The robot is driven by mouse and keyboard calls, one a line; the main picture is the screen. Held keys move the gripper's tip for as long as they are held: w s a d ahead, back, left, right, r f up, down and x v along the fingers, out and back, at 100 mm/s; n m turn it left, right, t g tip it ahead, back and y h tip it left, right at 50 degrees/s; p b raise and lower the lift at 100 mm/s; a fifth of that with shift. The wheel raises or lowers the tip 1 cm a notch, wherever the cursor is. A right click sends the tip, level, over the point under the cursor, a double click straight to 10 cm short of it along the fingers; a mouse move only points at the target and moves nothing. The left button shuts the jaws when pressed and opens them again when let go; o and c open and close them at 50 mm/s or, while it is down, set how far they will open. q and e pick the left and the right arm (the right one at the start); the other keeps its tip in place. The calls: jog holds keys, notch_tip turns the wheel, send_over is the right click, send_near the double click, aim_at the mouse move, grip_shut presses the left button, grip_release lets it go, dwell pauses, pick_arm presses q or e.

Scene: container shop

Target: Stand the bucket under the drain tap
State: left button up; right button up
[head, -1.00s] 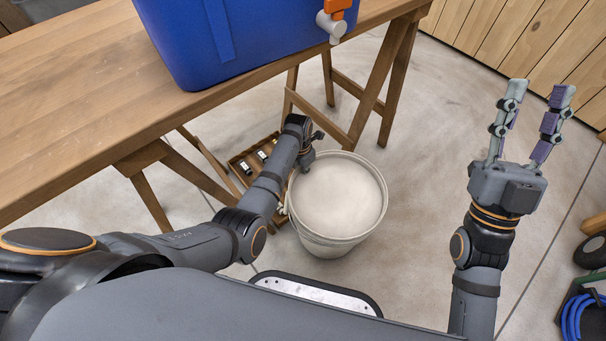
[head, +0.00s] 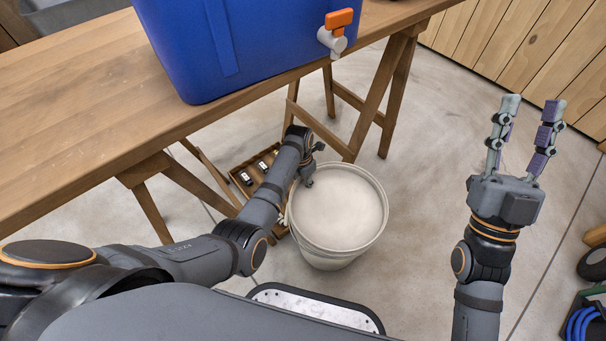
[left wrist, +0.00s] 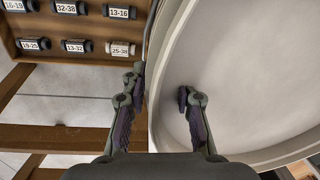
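The white bucket (head: 338,250) stands upright on the floor, in front of the wooden table and nearer me than the tap. The drain tap (head: 332,42), grey with an orange lever, is on the blue container (head: 190,55) at the table's edge. My left gripper (left wrist: 161,88) points down at the bucket's left far rim (left wrist: 158,110). One finger is outside the wall and one inside; they look apart, with no clear grip on the rim. My right gripper (head: 532,106) is raised at the right, open and empty.
A wooden tray (head: 243,188) with several labelled dark pieces lies on the floor left of the bucket. Trestle legs (head: 372,95) stand just behind the bucket. Floor to the right is clear up to a wheel (head: 594,262) and blue hose (head: 580,325).

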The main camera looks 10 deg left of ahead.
pick_arm(q)
notch_tip(320, 180, up, 3)
jog(key=shift+a+f+p, duration=0.1)
jog(key=shift+p, duration=0.6)
pick_arm(e)
jog(key=w+f+m+g+h+p, duration=0.1)
jog(key=w+f+g, duration=0.2)
jog(key=f+g, duration=0.55)
jog(key=w+f+m+g+h, duration=0.1)
jog(key=w+f+g, duration=0.15)
jog(key=f, duration=1.15)
pick_arm(q)
notch_tip(320, 180, up, 9)
jog(key=p, duration=0.3)
jog(key=shift+w+a, duration=0.3)
jog(key=shift+a, duration=0.05)
pick_arm(e)
jog(key=s+a+f+g, duration=0.1)
jog(key=s+f+g, duration=1)
jog(key=s+f, duration=0.5)
notch_tip(320, 180, down, 4)
jog(key=shift+s+g, duration=0.2)
jog(key=shift+g, duration=0.2)
